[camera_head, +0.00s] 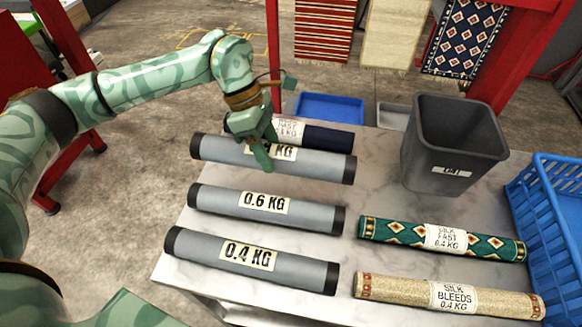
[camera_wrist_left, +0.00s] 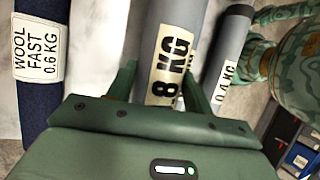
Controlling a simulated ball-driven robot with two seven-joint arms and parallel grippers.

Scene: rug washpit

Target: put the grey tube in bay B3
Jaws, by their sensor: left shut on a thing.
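Three grey tubes with black ends and white weight labels are in the head view. My left gripper (camera_head: 264,150) is shut around the middle of the farthest grey tube (camera_head: 222,150). This tube looks raised a little off the table. Its label is partly covered by the gripper; in the left wrist view the held tube (camera_wrist_left: 182,18) shows "8 KG" between the fingers (camera_wrist_left: 160,85). The 0.6 KG grey tube (camera_head: 222,201) and the 0.4 KG grey tube (camera_head: 210,250) lie nearer on the table. Bay B3 cannot be made out. My right gripper is not in view.
A navy rug roll (camera_head: 330,138) lies behind the held tube. A green patterned roll (camera_head: 392,230) and a beige roll (camera_head: 400,290) lie right on the marble table (camera_head: 350,203). A grey bin (camera_head: 425,155) and blue crate (camera_head: 545,225) stand right. A blue tray (camera_head: 330,105) is behind.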

